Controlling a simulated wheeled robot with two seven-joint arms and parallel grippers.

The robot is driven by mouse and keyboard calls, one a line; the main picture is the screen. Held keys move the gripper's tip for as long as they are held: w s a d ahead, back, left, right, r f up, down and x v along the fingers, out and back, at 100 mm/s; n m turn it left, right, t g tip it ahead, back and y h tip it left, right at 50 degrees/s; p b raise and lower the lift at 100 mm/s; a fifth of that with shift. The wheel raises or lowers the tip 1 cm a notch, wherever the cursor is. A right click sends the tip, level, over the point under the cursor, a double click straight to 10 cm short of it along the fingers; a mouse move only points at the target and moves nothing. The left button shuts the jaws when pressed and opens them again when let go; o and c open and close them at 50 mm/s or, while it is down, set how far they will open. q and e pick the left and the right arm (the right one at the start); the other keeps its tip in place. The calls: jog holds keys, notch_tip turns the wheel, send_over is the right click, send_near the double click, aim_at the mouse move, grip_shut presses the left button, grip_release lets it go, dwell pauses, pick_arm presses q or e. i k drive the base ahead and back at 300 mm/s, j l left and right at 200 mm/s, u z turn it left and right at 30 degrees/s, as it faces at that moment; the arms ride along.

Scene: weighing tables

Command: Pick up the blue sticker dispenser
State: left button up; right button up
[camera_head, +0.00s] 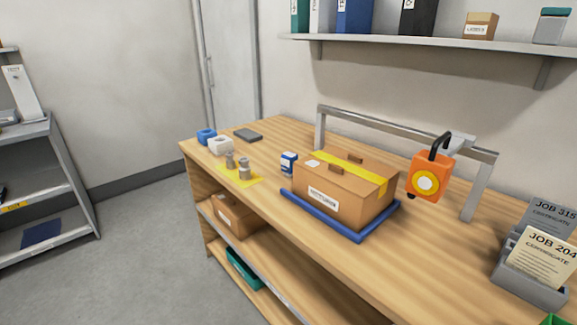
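A small blue block-like item, which looks like the blue sticker dispenser (206,135), sits at the far left corner of the wooden table (330,250). A similar white dispenser (220,146) stands just in front of it and to its right, close to it or touching. Neither of my grippers shows in the head view. Nothing is seen holding the blue dispenser.
Grey weights (244,170) stand on a yellow mat (239,180). A dark flat item (248,135) lies behind. A blue-and-white container (289,162) is beside a cardboard box (338,192) on a blue tray (352,236). An orange scale (428,177) hangs from a metal frame (480,185).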

aim_at(287, 159)
jog(key=i+j+z, duration=0.3)
jog(key=i+j, duration=0.15)
jog(key=j, duration=0.2)
jog(key=i+j+z, duration=0.2)
jog(key=j, duration=0.15)
jog(key=i+j+z, duration=0.15)
jog(key=j, duration=0.25)
jog(key=i+j+z, duration=0.15)
jog(key=j, duration=0.3)
